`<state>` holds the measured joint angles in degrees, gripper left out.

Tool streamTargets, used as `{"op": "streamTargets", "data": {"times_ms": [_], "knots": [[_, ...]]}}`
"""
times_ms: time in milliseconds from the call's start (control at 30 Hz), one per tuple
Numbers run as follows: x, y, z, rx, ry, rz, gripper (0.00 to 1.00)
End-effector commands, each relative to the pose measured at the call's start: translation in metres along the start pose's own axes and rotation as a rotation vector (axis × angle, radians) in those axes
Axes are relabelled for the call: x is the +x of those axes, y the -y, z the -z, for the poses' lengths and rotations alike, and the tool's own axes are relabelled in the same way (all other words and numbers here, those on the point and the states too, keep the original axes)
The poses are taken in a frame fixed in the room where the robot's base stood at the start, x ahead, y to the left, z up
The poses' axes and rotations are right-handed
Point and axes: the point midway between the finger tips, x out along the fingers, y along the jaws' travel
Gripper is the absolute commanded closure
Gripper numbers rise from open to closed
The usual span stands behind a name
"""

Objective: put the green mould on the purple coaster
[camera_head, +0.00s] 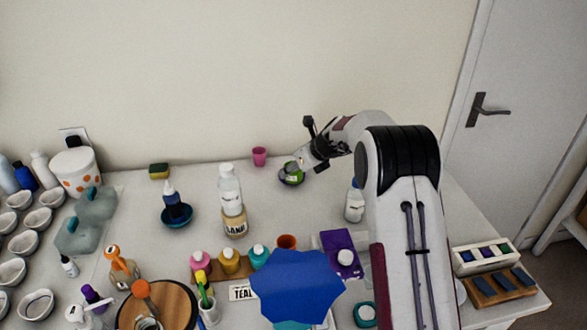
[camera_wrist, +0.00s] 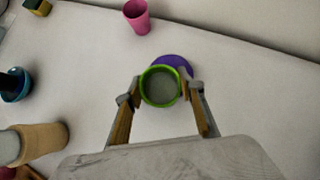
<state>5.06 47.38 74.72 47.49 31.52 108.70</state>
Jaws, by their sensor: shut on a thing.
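My gripper (camera_wrist: 160,92) is shut on the green mould (camera_wrist: 145,90), with one finger on each side of it. The mould is a round, upright cup with a bright green rim and a greyish inside. The purple coaster (camera_wrist: 175,61) lies on the table just beyond the mould, and the mould hides its near part. I cannot tell whether the mould touches the coaster or is above it. In the head view, the green mould (camera_head: 291,178) is at the back of the table under my gripper, which partly covers it.
A pink cup (camera_head: 259,156) stands to the left of the mould, near the wall. A labelled bottle (camera_head: 231,204) and a dark bottle in a blue bowl (camera_head: 177,217) stand further left. A white bottle (camera_head: 354,206) is near my arm. The table around the mould is clear.

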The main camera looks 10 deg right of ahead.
Motion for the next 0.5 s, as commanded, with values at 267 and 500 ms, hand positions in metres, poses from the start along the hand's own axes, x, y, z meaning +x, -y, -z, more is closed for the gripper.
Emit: {"op": "streamTargets", "data": {"times_ms": [267,500], "knots": [[0.0007,0.0001,0.0005,0.000,0.000,0.000,0.84],[0.0020,0.0000,0.0017,0.000,0.000,0.000,0.45]]}}
